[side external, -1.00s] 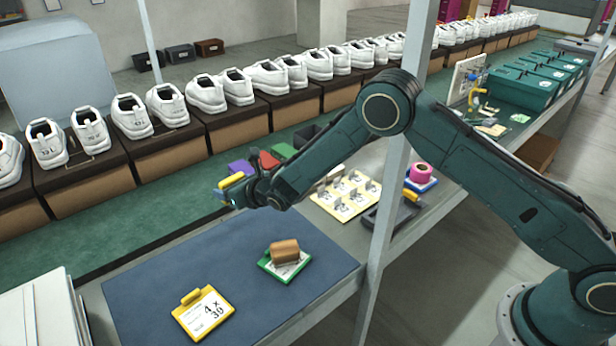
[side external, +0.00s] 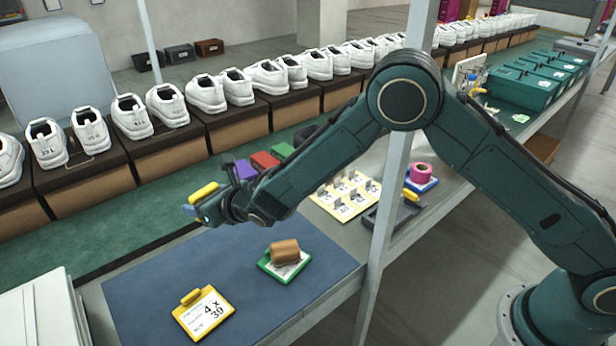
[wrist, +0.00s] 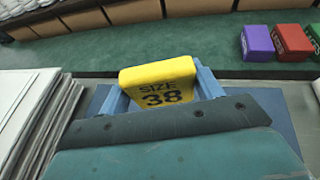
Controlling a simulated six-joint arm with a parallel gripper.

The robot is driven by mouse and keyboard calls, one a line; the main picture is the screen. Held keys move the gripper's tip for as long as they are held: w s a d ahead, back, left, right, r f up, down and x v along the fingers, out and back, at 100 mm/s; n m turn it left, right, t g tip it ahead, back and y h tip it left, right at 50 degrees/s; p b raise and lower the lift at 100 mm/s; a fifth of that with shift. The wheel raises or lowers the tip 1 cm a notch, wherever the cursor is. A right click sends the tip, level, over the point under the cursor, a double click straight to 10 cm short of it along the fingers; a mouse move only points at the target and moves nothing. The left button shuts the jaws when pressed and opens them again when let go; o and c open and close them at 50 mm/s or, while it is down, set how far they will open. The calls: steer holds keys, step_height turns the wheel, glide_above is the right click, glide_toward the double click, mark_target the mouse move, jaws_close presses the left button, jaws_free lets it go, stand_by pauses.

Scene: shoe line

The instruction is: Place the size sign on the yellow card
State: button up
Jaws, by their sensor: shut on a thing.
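The size sign (wrist: 158,85) is a yellow block marked "SIZE 38" in the wrist view. My gripper (side external: 203,208) is shut on it, with a blue finger on each side. In the side view the sign (side external: 205,193) is held up in the air above the far left part of the blue mat. The yellow card (side external: 204,312) lies on the mat at the front, with a yellow clip and a white label reading "4 x 39". The gripper is above and beyond the card, apart from it.
A green card (side external: 284,265) with a brown block (side external: 285,251) on it lies on the blue mat (side external: 150,275). White shoes on boxes line the green belt behind. A grey post (side external: 385,230) rises right of the mat.

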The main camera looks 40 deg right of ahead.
steer(key=s+a+r+n+y, duration=0.2)
steer(key=s+a+r, duration=0.4)
steer(key=s+a, duration=0.45)
glide_above(203, 311)
step_height(203, 311, down, 15)
steer(key=shift+f, duration=0.2)
steer(key=shift+f, duration=1.9)
steer(key=shift+f, duration=0.15)
steer(key=o, duration=1)
